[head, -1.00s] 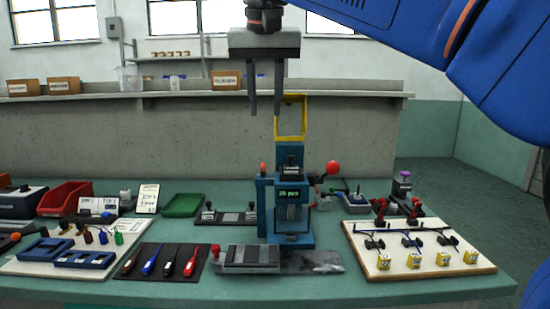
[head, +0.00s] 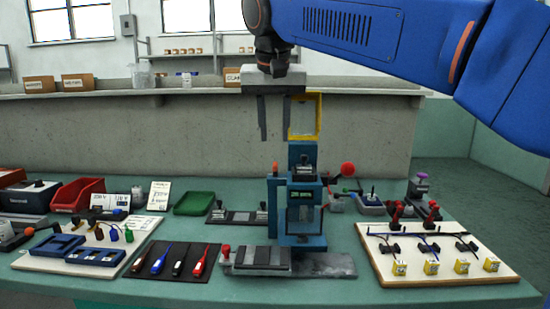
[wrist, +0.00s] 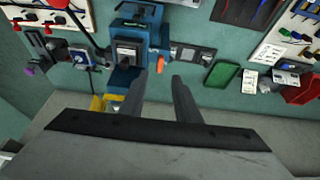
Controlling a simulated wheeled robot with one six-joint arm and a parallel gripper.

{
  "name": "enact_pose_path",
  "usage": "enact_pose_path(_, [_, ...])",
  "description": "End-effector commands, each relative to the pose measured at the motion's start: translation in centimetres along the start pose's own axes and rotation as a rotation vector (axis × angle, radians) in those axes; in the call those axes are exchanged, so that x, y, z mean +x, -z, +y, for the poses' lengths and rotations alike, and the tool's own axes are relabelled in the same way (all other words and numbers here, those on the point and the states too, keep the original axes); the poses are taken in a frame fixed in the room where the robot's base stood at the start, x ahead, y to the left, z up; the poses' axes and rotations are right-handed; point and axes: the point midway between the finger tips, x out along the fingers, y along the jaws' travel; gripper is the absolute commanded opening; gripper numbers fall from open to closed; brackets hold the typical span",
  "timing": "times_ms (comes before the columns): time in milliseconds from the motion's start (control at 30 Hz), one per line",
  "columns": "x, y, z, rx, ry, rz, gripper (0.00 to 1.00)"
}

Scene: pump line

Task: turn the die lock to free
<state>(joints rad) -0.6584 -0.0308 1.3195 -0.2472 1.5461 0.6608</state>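The blue press (head: 301,195) stands upright in the middle of the bench, with a green display on its front and a yellow frame (head: 305,117) above it. A lever with a red ball (head: 347,169) sticks out at its right, and an orange-tipped handle (head: 275,169) stands at its left. A small red knob (head: 226,251) sits at the left of the grey plate in front. I cannot tell which of these is the die lock. My gripper (head: 275,128) is open and empty, above and apart from the press; its spread fingers also show in the wrist view (wrist: 158,82).
A white board (head: 430,262) with yellow blocks lies at the right. A black mat (head: 175,260) with several pens, a green tray (head: 195,203) and a red bin (head: 78,194) are at the left. A concrete wall with a ledge stands behind the bench.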

Motion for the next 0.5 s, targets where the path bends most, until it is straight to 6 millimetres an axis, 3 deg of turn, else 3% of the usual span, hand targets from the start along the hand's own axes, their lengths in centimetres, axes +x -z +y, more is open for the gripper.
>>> enact_pose_path(300, [5.5, 0.0, 0.0, 0.000, 0.000, -0.001, 0.30])
enact_pose_path(500, [7.7, 0.0, 0.0, 0.000, 0.000, -0.001, 0.30])
